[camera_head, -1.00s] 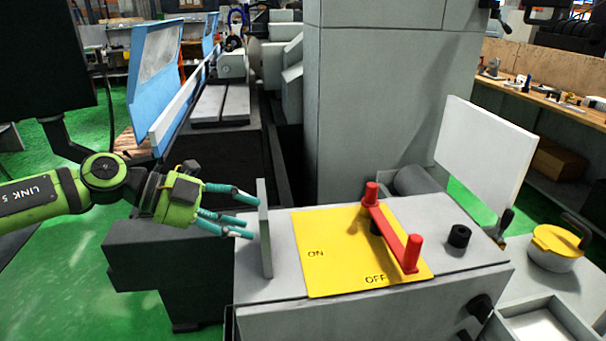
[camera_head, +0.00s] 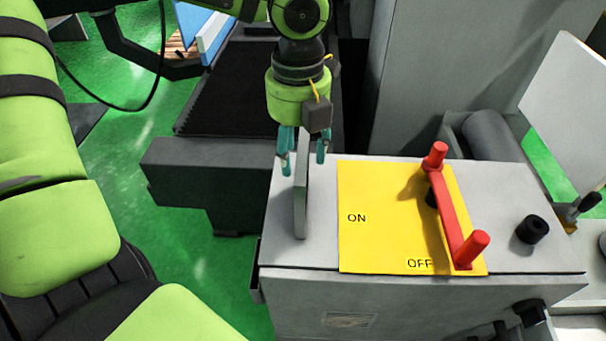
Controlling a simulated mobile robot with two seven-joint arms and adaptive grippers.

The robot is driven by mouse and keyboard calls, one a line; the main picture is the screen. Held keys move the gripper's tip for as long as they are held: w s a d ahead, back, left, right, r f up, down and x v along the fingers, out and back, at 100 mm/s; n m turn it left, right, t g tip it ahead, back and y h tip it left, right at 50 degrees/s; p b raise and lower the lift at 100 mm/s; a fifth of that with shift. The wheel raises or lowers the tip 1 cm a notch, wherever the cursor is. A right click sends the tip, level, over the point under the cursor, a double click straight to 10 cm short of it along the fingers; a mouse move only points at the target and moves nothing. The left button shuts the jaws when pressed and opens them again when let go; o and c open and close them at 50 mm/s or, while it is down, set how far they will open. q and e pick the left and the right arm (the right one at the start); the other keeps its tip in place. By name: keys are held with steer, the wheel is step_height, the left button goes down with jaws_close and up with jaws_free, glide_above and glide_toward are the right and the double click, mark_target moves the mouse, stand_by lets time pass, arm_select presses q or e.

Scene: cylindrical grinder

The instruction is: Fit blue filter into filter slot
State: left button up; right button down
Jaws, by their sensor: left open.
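No blue filter shows in view, and I cannot make out a filter slot. My left gripper (camera_head: 303,158) points down over the left end of the grey machine housing (camera_head: 400,300). It is open, with its teal fingers apart. A thin upright grey plate (camera_head: 300,205) stands on the housing top, and the fingers appear on either side of its upper part. I cannot tell whether they touch it. My right gripper is not in view.
Right of the plate is a yellow ON/OFF panel (camera_head: 380,210) with a red lever (camera_head: 447,210) standing up from it. A black knob (camera_head: 532,229) sits farther right. A tall grey column (camera_head: 440,80) rises behind. Green floor (camera_head: 210,260) is open at the left.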

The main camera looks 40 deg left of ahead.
arm_select(q)
steer(key=f, duration=0.3)
steer(key=shift+w+a, duration=0.2)
steer(key=shift+w, duration=0.15)
steer(key=shift+s+d, duration=0.15)
steer(key=shift+s, duration=0.05)
steer(key=c, duration=1.1)
steer(key=shift+w, duration=0.1)
jaws_close()
steer(key=shift+r, duration=0.1)
